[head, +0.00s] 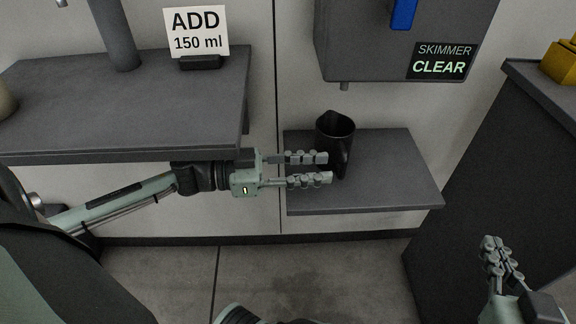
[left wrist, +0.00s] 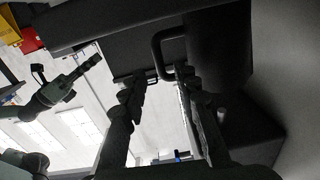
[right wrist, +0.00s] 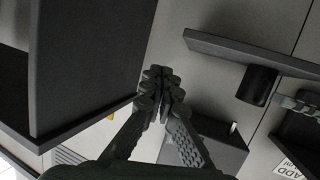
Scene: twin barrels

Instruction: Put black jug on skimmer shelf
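The black jug (head: 335,127) stands upright on the skimmer shelf (head: 395,185), a grey shelf on the wall below the skimmer unit. My left gripper (head: 327,168) reaches in from the left, its two fingers apart and empty. Its tips overlap the jug's lower part in the head view. In the left wrist view the jug (left wrist: 222,45) and its handle loop (left wrist: 158,48) lie just beyond the parted fingers. The right wrist view also shows the jug (right wrist: 258,86) on the shelf (right wrist: 235,52). My right gripper (right wrist: 161,80) is shut and empty, low at the right in the head view.
A larger grey shelf (head: 130,100) at the left holds an "ADD 150 ml" sign (head: 196,32). The skimmer unit (head: 370,45), with a "CLEAR" label (head: 441,61), hangs above the jug. A dark cabinet (head: 490,160) stands at the right, with a yellow object (head: 562,62) on top.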

